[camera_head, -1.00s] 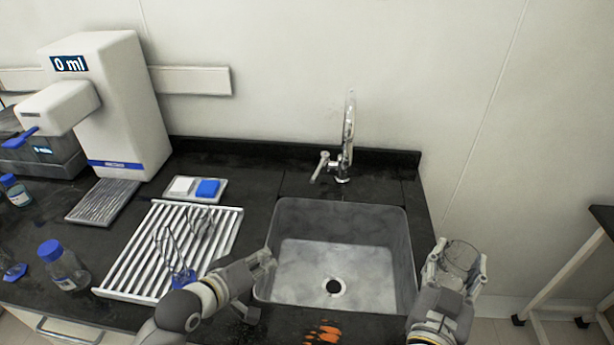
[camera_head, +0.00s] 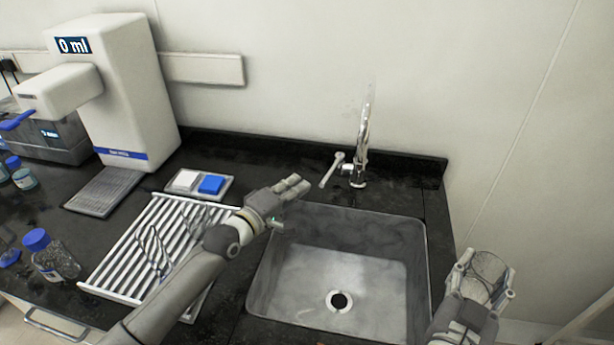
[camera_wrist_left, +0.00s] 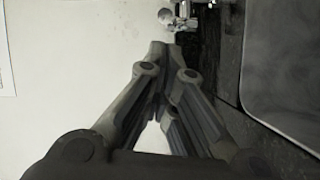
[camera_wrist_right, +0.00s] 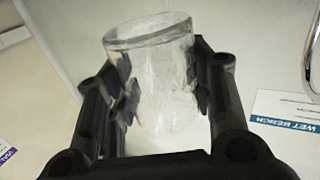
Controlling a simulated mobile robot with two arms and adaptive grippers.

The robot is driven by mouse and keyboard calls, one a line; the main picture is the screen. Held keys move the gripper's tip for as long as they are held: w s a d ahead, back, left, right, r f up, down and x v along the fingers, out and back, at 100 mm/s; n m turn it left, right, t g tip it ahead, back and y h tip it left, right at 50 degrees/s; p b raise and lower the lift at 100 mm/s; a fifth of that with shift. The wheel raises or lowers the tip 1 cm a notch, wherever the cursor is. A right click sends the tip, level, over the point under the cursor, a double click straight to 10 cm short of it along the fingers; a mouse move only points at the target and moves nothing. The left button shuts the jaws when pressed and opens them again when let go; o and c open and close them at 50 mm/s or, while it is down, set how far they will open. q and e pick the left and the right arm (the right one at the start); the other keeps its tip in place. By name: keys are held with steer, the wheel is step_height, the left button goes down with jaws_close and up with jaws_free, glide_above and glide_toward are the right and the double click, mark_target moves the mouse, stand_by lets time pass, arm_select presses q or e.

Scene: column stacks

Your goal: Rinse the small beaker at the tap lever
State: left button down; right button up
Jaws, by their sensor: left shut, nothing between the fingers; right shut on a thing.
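The small beaker (camera_head: 487,272) is clear glass. My right gripper (camera_head: 484,278) is shut on it and holds it to the right of the sink. In the right wrist view the beaker (camera_wrist_right: 155,75) stands between both fingers with its rim at the top. My left gripper (camera_head: 298,186) is shut and empty above the sink's back left corner, apart from the tap. The tap lever (camera_head: 332,170) sticks out to the left of the chrome tap (camera_head: 361,150). The lever also shows in the left wrist view (camera_wrist_left: 167,16), beyond the closed fingertips. The sink (camera_head: 392,300) is grey with a dark drain.
A white drying rack (camera_head: 120,277) lies left of the sink under my left arm. A tray with a white and a blue block (camera_head: 211,184) sits behind it. A white dispenser (camera_head: 120,90) and blue-capped bottles (camera_head: 50,258) stand at the left.

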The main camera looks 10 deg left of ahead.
mark_target(332, 170)
arm_select(q)
steer(key=shift+x, duration=2.15)
arm_select(e)
steer(key=shift+r, duration=0.25)
